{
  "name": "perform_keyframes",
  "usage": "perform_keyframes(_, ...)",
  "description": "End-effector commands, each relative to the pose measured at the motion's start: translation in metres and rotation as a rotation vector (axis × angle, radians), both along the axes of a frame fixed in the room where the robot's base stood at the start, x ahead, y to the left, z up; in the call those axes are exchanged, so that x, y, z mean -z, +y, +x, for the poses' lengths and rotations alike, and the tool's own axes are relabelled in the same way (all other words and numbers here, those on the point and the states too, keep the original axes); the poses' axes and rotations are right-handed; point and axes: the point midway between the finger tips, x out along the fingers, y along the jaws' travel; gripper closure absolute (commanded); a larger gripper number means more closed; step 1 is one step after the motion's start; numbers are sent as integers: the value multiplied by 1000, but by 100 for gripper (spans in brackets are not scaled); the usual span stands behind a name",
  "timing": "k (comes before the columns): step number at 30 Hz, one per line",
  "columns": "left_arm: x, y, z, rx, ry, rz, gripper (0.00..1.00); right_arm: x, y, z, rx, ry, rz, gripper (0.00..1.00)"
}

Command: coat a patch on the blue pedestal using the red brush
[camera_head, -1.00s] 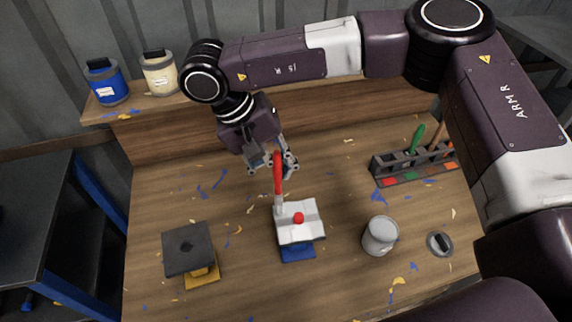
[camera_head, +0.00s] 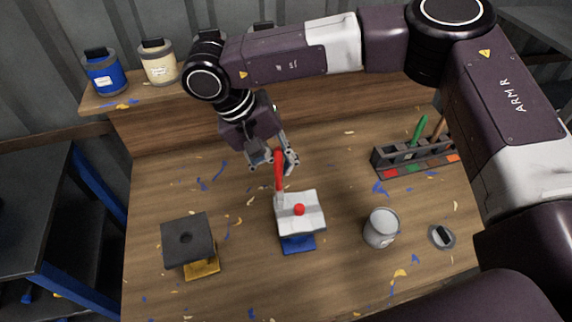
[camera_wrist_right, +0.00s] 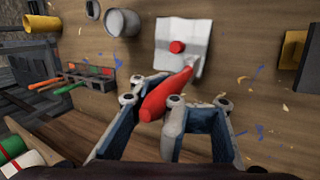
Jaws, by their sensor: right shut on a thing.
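The blue pedestal (camera_head: 298,244) stands mid-table with a white, folded-looking top piece (camera_head: 312,224) over it. A round red spot (camera_head: 299,210) shows on the white face, and also in the right wrist view (camera_wrist_right: 177,47). My right gripper (camera_head: 273,159) is shut on the red brush (camera_head: 278,173), also seen in the right wrist view (camera_wrist_right: 166,94). The brush points down, its pale lower end at the left edge of the white top. I cannot tell whether the bristles touch it. My left gripper is not in view.
A black-topped yellow pedestal (camera_head: 188,242) stands at left. A grey can (camera_head: 381,228) and a round lid (camera_head: 441,237) are at right. A rack (camera_head: 412,158) with other brushes is behind them. Blue (camera_head: 104,73) and cream (camera_head: 158,62) jars stand on the back shelf. Paint flecks dot the table.

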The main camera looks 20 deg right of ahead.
Motion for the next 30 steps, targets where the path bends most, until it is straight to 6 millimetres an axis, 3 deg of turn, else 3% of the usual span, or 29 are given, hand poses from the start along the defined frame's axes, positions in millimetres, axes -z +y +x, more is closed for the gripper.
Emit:
perform_keyframes(17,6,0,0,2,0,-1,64,7,0,-1,0,0,0,100)
perform_keyframes(30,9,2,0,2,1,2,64,6,1,-20,0,1,0,100)
